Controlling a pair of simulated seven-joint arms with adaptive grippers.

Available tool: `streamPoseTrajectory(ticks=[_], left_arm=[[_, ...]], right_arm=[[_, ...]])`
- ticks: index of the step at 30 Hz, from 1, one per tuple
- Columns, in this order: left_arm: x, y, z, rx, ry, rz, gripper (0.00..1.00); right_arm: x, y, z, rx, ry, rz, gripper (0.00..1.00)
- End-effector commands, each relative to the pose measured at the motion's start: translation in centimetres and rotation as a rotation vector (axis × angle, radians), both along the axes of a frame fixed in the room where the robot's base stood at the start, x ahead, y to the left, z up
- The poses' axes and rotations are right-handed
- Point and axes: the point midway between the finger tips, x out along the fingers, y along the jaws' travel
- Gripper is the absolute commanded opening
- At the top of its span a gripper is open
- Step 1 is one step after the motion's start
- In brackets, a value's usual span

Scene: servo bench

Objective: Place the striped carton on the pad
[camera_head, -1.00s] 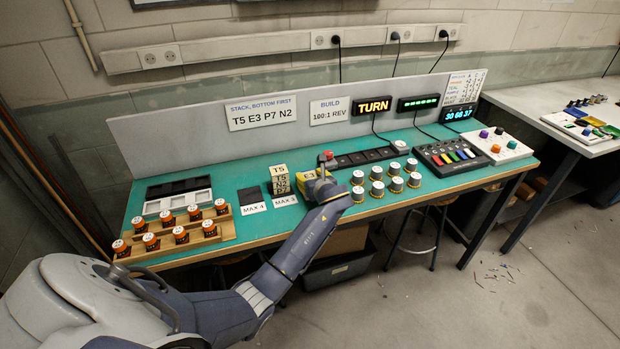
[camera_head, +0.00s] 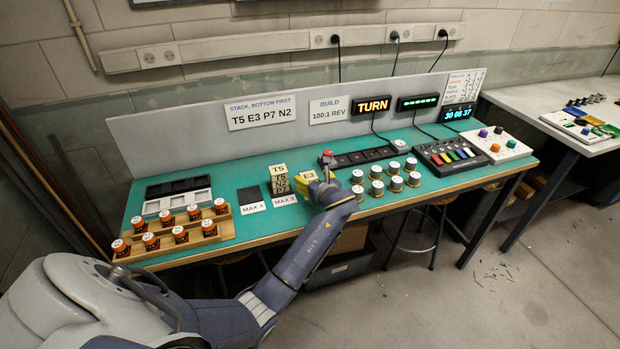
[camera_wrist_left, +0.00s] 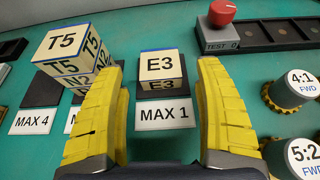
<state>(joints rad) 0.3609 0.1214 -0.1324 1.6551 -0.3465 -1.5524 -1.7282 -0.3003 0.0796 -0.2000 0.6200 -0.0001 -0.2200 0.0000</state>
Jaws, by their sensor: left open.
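My right gripper is not in view.
A stack with T5 (camera_wrist_left: 65,45) on top stands left of E3, close to the left finger. An empty dark pad (camera_head: 250,196) marked MAX 4 lies further left.

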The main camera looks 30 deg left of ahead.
Motion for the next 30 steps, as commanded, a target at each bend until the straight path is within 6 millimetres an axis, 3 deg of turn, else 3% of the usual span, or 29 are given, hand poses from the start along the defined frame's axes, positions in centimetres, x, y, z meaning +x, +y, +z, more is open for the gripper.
streamPoseTrajectory(ticks=[6, 15, 30], left_arm=[[-2.3, -2.9, 1.5, -0.004, -0.002, -0.002, 0.7], [-4.3, -5.4, 2.8, -0.002, 0.0, -0.001, 0.7], [-4.8, -6.0, 3.2, -0.001, -0.001, 0.0, 0.7]], right_arm=[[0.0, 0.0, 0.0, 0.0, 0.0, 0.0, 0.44], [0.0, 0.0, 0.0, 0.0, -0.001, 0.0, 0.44], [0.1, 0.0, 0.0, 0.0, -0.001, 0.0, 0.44]])
